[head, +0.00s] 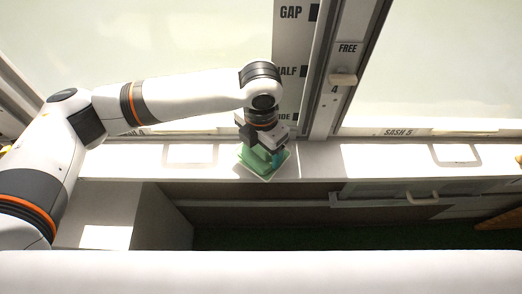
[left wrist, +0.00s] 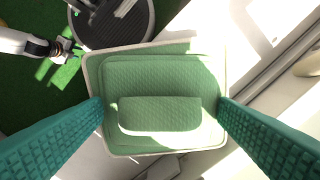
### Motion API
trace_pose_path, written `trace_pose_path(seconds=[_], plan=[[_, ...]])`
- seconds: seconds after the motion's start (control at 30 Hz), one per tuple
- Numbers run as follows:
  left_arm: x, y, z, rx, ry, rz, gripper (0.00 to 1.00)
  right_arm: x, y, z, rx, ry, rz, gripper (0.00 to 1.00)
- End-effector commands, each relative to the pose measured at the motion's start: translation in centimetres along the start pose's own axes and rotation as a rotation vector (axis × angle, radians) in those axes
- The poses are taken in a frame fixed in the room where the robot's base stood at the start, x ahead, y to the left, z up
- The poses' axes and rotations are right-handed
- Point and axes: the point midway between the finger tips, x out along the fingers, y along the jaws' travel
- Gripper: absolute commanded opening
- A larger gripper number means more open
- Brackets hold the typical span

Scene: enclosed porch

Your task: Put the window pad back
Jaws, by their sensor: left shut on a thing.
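The window pad is green with a pale rim and a raised green block on top. In the head view the pad (head: 262,172) is at the sill, below the window post. In the left wrist view the pad (left wrist: 150,75) lies between the teal fingers. My left gripper (head: 265,151) points down and is shut on the pad; its fingers (left wrist: 160,112) are at either end of the raised block. I cannot tell whether the pad touches the sill. My right gripper (left wrist: 65,52) shows small at the upper left of the left wrist view; its jaw state is unclear.
The white sill (head: 320,160) runs across, with a rounded outline (head: 190,154) left of the pad and another (head: 455,154) under "SASH 5". A drawer handle (head: 422,198) is at lower right.

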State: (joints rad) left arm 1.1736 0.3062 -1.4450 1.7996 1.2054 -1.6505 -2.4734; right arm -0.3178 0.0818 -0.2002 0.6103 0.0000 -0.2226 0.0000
Motion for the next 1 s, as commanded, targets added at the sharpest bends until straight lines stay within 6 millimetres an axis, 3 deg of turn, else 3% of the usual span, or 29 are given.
trace_pose_path(seconds=[0.23, 0.53, 0.57, 0.63, 1.0], plan=[[3.1, 0.0, 0.1, 0.000, -0.003, 0.001, 0.52, -0.3, -0.4, 2.8, 0.000, -0.043, -0.005, 0.36], [3.4, 0.0, 0.1, 0.001, -0.001, 0.000, 0.52, -0.2, -0.3, 2.4, 0.001, -0.038, -0.004, 0.36], [3.3, 0.0, 0.0, 0.001, 0.000, 0.000, 0.86, -0.2, -0.3, 2.3, 0.001, -0.036, -0.003, 0.36], [3.3, 0.0, 0.1, 0.001, -0.001, 0.000, 0.97, -0.2, -0.2, 2.1, 0.001, -0.032, -0.002, 0.36], [2.4, -0.1, 0.0, 0.000, 0.002, -0.002, 1.00, -0.1, 0.0, 1.8, 0.002, -0.027, 0.000, 0.36]])
